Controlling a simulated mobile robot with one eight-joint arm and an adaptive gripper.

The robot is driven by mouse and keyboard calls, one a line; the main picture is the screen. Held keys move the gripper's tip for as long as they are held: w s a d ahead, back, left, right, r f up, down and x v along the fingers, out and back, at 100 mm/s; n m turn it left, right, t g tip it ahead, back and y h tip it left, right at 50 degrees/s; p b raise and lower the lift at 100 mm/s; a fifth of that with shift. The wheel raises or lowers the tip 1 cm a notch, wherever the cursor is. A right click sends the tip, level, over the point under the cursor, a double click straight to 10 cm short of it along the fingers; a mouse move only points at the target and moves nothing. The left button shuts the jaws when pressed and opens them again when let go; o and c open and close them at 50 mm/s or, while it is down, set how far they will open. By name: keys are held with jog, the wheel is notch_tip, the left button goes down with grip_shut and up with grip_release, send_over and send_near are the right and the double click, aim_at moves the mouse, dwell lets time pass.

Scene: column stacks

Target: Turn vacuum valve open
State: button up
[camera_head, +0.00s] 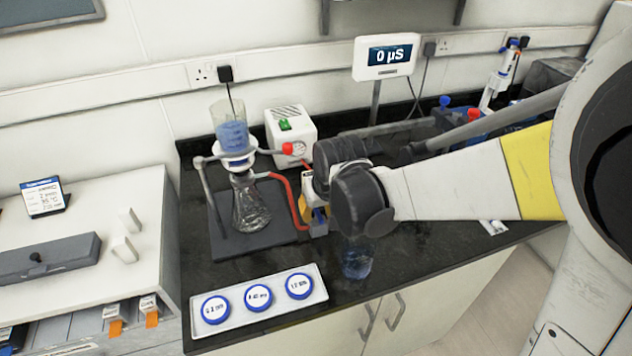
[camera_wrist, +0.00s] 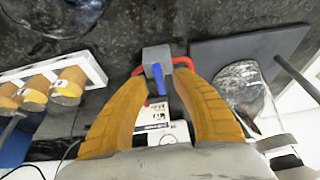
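The vacuum valve (camera_wrist: 156,54) is a small grey block with a blue lever (camera_wrist: 158,80), joined to red tubing. In the wrist view it lies at the tips of my gripper (camera_wrist: 160,70), whose yellow fingers are spread on either side of the lever. The fingers look open; I cannot tell whether they touch the valve. In the head view my gripper (camera_head: 316,200) points down at the valve, which is mostly hidden, with blue showing low between the fingers. The red tube (camera_head: 283,183) runs from the filter flask (camera_head: 250,205) toward the valve. A white pump (camera_head: 290,127) stands behind.
A filter funnel with blue liquid (camera_head: 231,135) sits above the flask on a dark stand base (camera_head: 225,243). A glass beaker (camera_head: 357,260) stands near the front edge. A white tray (camera_head: 235,330) holds three blue-rimmed discs. A meter (camera_head: 384,74) reads 0 µS.

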grip_shut()
jog(key=shift+n, duration=0.3)
jog(key=n+y, duration=0.1)
jog(key=n, duration=0.2)
jog(key=shift+d+n+g, duration=0.1)
jog(key=shift+n+g, duration=0.2)
jog(key=n, duration=0.2)
jog(key=n+g+y, duration=0.1)
jog(key=n, duration=0.1)
jog(key=shift+w+d+n+y, duration=0.1)
jog(key=shift+w+n+y, duration=0.05)
jog(key=shift+n+y, duration=0.15)
jog(key=n+g, duration=0.1)
jog(key=n, duration=0.1)
jog(key=n+g, duration=0.1)
jog(key=n, duration=0.1)
jog(key=shift+w+y, duration=0.1)
jog(key=shift+y, duration=0.2)
jog(key=shift+n+g+p, duration=0.35)
jog(key=shift+n+g, duration=0.55)
jog(key=shift+n, duration=1.6)
